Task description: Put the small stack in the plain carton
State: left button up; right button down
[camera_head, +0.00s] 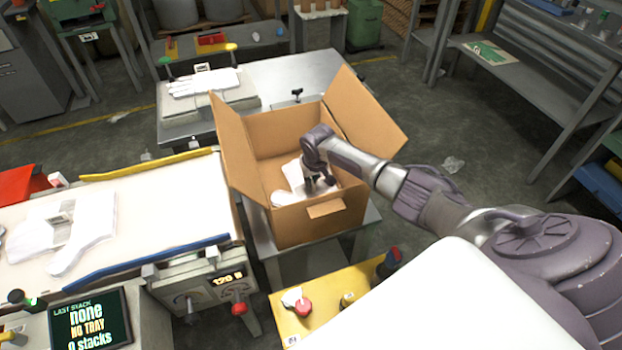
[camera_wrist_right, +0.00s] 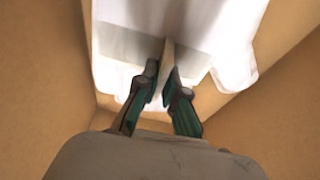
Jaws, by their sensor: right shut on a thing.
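The plain carton (camera_head: 290,226) stands open on a low grey stand, its flaps spread outward. My right gripper (camera_head: 320,184) reaches down inside the carton from the right. It is shut on a small white stack (camera_head: 292,176) of thin film gloves, which lies within the carton walls near the front. In the right wrist view the fingertips (camera_wrist_right: 164,86) pinch a pale upright edge of the white stack (camera_wrist_right: 222,45), with brown carton wall (camera_wrist_right: 40,70) around. Whether the stack touches the carton floor I cannot tell. My left gripper is not in view.
Behind the carton, a grey table (camera_head: 310,70) holds a device with white gloves (camera_head: 205,82). A yellow control panel (camera_head: 330,290) stands in front. A screen (camera_head: 90,318) reads "NO TRAY".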

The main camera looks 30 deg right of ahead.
jog(key=c, duration=1.2)
grip_release()
jog(key=v, duration=1.2)
